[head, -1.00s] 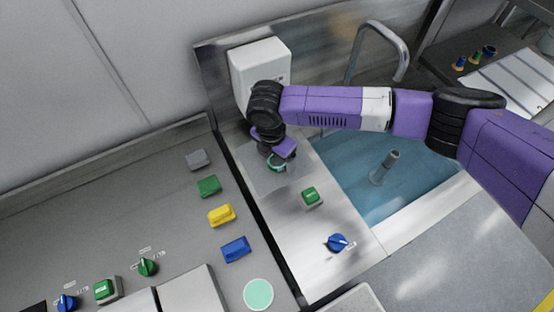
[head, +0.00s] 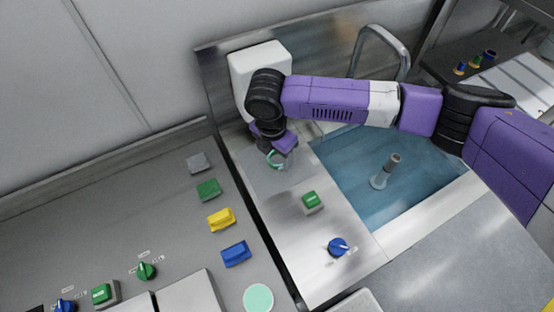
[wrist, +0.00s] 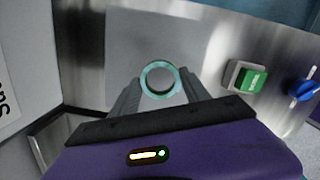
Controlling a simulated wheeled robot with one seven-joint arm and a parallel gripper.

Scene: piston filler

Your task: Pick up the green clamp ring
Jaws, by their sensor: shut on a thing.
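The green clamp ring is a small teal ring, seen in the wrist view (wrist: 145,80) between the two fingertips of my gripper (wrist: 160,82). In the head view the ring (head: 271,160) shows just under my gripper (head: 278,155), over the grey plate on the steel counter. My gripper is shut on the ring, with a finger on each side of it. Part of the ring is hidden by the gripper in the head view. I cannot tell whether the ring is clear of the plate.
A green push button (head: 311,200) and a blue knob (head: 338,246) stand on the counter nearer the front. A white box (head: 245,75) is behind my gripper. A blue basin (head: 350,190) with an upright post (head: 385,170) lies to the right. Several coloured blocks (head: 221,220) lie left.

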